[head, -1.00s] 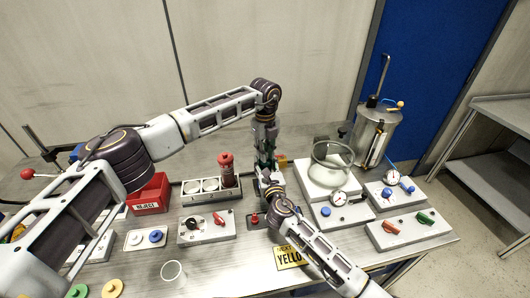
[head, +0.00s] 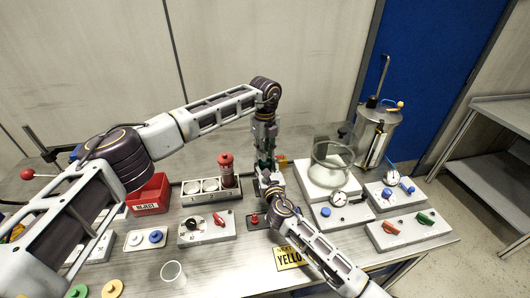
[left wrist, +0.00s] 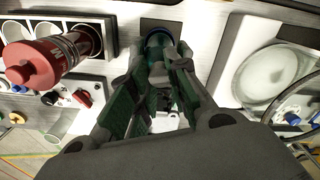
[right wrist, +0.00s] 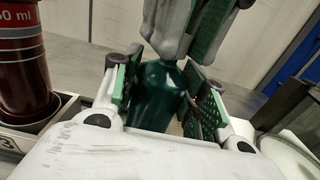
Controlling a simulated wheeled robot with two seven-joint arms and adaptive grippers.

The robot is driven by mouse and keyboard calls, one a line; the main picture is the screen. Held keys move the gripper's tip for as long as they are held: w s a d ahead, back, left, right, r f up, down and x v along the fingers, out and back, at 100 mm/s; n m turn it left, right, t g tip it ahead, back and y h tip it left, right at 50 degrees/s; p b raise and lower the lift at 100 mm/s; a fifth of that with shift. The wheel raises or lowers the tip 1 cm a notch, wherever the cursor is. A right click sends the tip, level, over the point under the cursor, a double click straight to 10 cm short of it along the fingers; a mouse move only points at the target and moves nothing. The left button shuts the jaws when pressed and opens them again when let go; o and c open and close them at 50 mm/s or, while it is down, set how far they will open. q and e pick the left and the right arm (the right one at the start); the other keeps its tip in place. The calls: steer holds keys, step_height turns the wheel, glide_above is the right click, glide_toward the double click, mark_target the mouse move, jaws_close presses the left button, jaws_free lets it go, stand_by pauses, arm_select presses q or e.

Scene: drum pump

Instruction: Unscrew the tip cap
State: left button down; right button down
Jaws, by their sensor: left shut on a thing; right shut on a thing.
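A dark green bottle (right wrist: 158,95) stands between the pads of my right gripper (right wrist: 155,92) in the right wrist view. The right gripper is shut on the bottle's body. My left gripper (head: 265,158) comes down from above and is shut on the top of the bottle. In the right wrist view the left gripper's fingers (right wrist: 205,35) cover that top, so the tip cap is hidden between them. The left wrist view looks down along the left fingers (left wrist: 155,85). In the head view my two grippers meet, one above the other, and hide most of the bottle.
A red cylinder (head: 226,163) stands in a rack with round holes (head: 196,198), left of the grippers. A red reject bin (head: 150,190) is farther left. A glass vessel (head: 333,155) and gauge panels stand to the right. A metal drum (head: 377,130) is behind. A clear cup (head: 173,272) is in front.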

arm_select(q)
steer(key=shift+r, duration=0.85)
stand_by(0.3)
steer(key=shift+r, duration=1.95)
arm_select(e)
steer(key=c, duration=0.7)
jaws_free()
steer(key=shift+s, duration=0.1)
steer(key=shift+v, duration=5.9)
